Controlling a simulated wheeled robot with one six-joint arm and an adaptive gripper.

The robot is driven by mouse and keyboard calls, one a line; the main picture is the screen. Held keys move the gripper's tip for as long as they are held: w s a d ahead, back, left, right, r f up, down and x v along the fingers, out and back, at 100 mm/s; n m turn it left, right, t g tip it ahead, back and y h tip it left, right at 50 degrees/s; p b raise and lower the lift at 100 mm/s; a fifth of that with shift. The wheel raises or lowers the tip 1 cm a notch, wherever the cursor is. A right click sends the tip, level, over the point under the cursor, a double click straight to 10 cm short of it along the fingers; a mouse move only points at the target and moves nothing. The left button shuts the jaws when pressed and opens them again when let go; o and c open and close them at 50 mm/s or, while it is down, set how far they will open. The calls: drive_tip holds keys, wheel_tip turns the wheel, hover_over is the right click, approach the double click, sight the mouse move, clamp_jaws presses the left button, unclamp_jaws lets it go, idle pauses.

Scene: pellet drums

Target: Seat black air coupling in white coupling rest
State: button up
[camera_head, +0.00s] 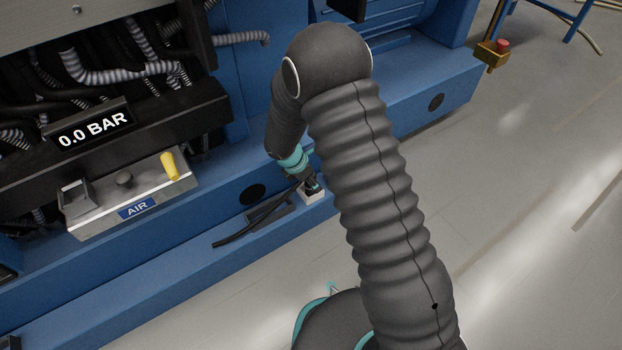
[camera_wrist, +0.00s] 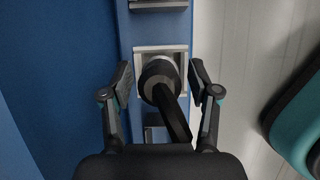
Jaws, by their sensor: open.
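The black air coupling (camera_wrist: 157,78) stands at the white coupling rest (camera_wrist: 175,50) in the wrist view, with a pale ring around its far end. Its black hose runs down the picture towards my palm. How deep the coupling sits is hidden. My gripper (camera_wrist: 159,76) is open, with one finger on each side of the coupling and a visible gap to both. In the head view the white rest (camera_head: 314,198) is on the blue ledge, right below my gripper (camera_head: 312,184). The black hose (camera_head: 240,232) trails left along the ledge.
A grey panel with an AIR label (camera_head: 137,208) and a yellow lever (camera_head: 170,166) stands at the left, below a display (camera_head: 92,124) reading 0.0 BAR. The blue machine wall (camera_head: 232,100) rises behind my gripper. Open floor (camera_head: 520,200) lies to the right.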

drive_tip(key=p+v, duration=0.3)
drive_tip(key=v, duration=0.9)
drive_tip(key=s+d+r+m, duration=0.2)
drive_tip(key=d+r+m, duration=0.45)
drive_tip(key=r, duration=0.55)
drive_tip(key=s+d+r+m+y, duration=0.2)
drive_tip(key=s+d+r+m, duration=0.45)
drive_tip(key=r, duration=0.25)
drive_tip(key=s+d+r+m+t+y, duration=0.1)
drive_tip(key=s+d+r+m, duration=0.2)
drive_tip(key=s+m, duration=0.3)
drive_tip(key=s+d+r+m+t, duration=0.2)
drive_tip(key=s+d+r+m, duration=0.2)
drive_tip(key=s, duration=0.7)
drive_tip(key=shift+d+m+y, duration=0.4)
drive_tip(key=shift+m, duration=0.5)
drive_tip(key=shift+r, duration=0.15)
wheel_tip(320, 180, up, 7)
drive_tip(key=p, duration=0.7)
